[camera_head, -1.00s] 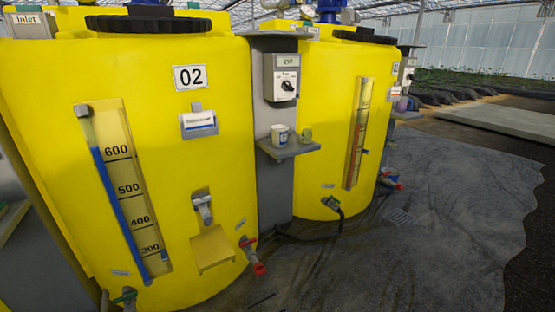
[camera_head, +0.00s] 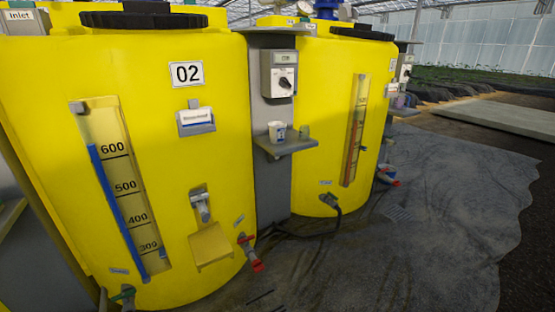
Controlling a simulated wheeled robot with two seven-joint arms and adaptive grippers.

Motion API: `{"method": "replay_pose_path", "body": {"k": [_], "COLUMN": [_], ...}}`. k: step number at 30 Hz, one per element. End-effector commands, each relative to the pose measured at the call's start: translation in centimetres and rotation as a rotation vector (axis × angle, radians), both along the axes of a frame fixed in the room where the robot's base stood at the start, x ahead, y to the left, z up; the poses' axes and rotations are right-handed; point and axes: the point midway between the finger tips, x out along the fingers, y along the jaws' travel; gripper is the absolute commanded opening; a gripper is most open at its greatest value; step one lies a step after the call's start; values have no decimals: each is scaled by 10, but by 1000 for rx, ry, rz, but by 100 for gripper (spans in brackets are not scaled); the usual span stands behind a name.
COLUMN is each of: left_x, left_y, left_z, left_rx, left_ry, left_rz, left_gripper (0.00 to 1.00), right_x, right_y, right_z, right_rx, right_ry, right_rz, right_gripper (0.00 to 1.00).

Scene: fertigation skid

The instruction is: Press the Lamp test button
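No button that I can make out as the Lamp test button shows in the head view. A grey control box (camera_head: 279,74) with a small display and a dark rotary knob (camera_head: 284,83) is mounted on the grey post between two yellow tanks. Its small lettering is too small to read. Another grey box (camera_head: 404,69) with a dark knob stands farther back at the right, partly cut off by the tank. Neither of my grippers is in view.
Yellow tank 02 (camera_head: 165,130) fills the left, with a level gauge and a red-handled valve (camera_head: 250,253) low down. A second yellow tank (camera_head: 325,130) stands behind. A small shelf (camera_head: 286,147) holds a cup (camera_head: 277,131). Dark floor sheet (camera_head: 420,220) at the right is clear.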

Motion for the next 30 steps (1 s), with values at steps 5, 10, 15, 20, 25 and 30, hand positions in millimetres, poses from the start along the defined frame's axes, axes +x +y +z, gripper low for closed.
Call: {"method": "replay_pose_path", "body": {"k": [5, 10, 15, 20, 25, 30], "left_x": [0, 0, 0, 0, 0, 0], "left_y": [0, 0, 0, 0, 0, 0], "left_z": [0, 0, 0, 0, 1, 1], "left_rx": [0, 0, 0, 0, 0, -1], "left_ry": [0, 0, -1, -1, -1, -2], "left_rz": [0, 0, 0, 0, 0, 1], "left_gripper": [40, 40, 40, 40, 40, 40], "right_x": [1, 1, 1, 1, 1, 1], "right_y": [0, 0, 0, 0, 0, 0], "right_z": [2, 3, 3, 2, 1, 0], "right_rx": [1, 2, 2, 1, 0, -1], "right_ry": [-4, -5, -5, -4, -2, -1], "right_rz": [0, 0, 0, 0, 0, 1], "right_gripper": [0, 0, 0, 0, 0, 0]}}
